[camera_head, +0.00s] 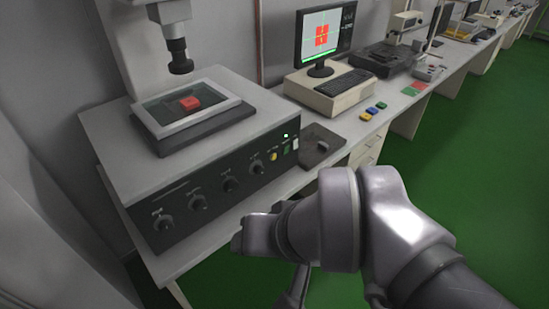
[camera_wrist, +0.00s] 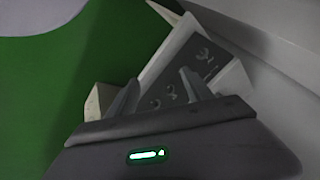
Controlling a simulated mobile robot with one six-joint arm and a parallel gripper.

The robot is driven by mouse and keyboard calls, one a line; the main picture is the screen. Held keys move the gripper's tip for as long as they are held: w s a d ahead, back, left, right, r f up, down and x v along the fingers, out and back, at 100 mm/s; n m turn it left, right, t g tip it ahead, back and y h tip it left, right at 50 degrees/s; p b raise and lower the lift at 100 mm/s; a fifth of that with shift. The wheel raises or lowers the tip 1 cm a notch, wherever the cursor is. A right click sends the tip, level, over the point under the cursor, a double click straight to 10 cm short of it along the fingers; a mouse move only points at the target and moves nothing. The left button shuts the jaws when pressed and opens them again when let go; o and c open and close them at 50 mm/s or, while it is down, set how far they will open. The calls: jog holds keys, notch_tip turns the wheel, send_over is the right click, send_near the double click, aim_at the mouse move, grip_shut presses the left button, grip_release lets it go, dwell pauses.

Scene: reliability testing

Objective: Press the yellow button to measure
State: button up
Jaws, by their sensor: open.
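The yellow button (camera_head: 273,156) sits on the dark front panel (camera_head: 215,190) of the measuring machine, right of a row of knobs, beside a green button (camera_head: 286,149) and a white one (camera_head: 295,144). My gripper (camera_wrist: 159,78) is open and empty in the wrist view, its two fingers apart. Past them, the machine's panel with knobs (camera_wrist: 205,55) shows tilted; I cannot make out the yellow button there. In the head view my arm is in front of the bench, right of and below the panel, and mostly hides the gripper.
A red part (camera_head: 189,103) lies on the machine's framed stage (camera_head: 225,101) under the lens (camera_head: 180,62). A monitor (camera_head: 323,35), keyboard (camera_head: 342,82) and small coloured blocks (camera_head: 372,109) are further along the bench. A dark pad (camera_head: 318,147) lies right of the panel. Green floor is open at right.

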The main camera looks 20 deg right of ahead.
grip_shut()
dwell(1.5)
